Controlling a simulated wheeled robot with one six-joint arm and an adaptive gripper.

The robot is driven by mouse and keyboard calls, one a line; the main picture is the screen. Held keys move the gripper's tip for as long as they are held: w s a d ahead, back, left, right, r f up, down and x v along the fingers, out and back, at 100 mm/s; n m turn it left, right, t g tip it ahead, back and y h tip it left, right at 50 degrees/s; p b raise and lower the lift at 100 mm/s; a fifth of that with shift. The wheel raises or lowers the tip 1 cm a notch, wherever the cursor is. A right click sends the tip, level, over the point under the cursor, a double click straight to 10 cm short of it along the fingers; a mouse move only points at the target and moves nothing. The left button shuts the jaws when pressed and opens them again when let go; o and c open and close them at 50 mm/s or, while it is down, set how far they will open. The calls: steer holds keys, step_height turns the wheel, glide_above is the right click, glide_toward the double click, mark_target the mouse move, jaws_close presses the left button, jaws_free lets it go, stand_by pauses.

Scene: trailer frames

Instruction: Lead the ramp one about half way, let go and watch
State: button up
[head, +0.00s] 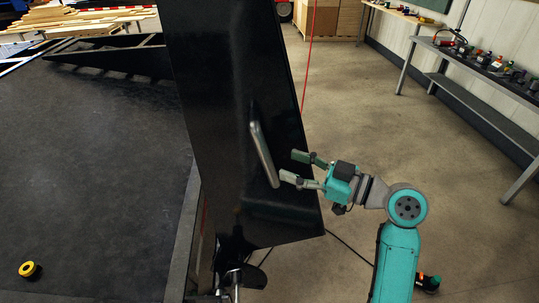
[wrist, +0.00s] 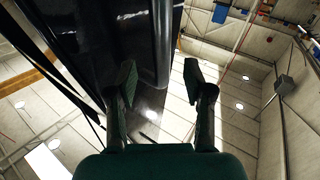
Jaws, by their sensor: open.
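The ramp (head: 225,100) is a tall black panel standing steeply upright at the trailer's edge, leaning a little. A grey bar handle (head: 263,153) runs along its face near the lower right. My gripper (head: 293,168) is open, just right of the handle, its fingers pointing at it. In the wrist view the handle (wrist: 163,40) shows between the two spread fingers of my gripper (wrist: 160,82), with gaps on both sides. I cannot tell whether a finger touches it. The ramp's far side is hidden.
The dark trailer deck (head: 100,180) fills the left, with a yellow-and-black round fitting (head: 30,270) on it. A second black ramp (head: 110,55) lies low at the back left. A workbench (head: 480,70) lines the right wall. The concrete floor (head: 345,110) between is clear.

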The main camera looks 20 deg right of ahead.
mark_target(270, 159)
steer(key=x, duration=0.7)
steer(key=shift+w+a, duration=0.1)
jaws_close()
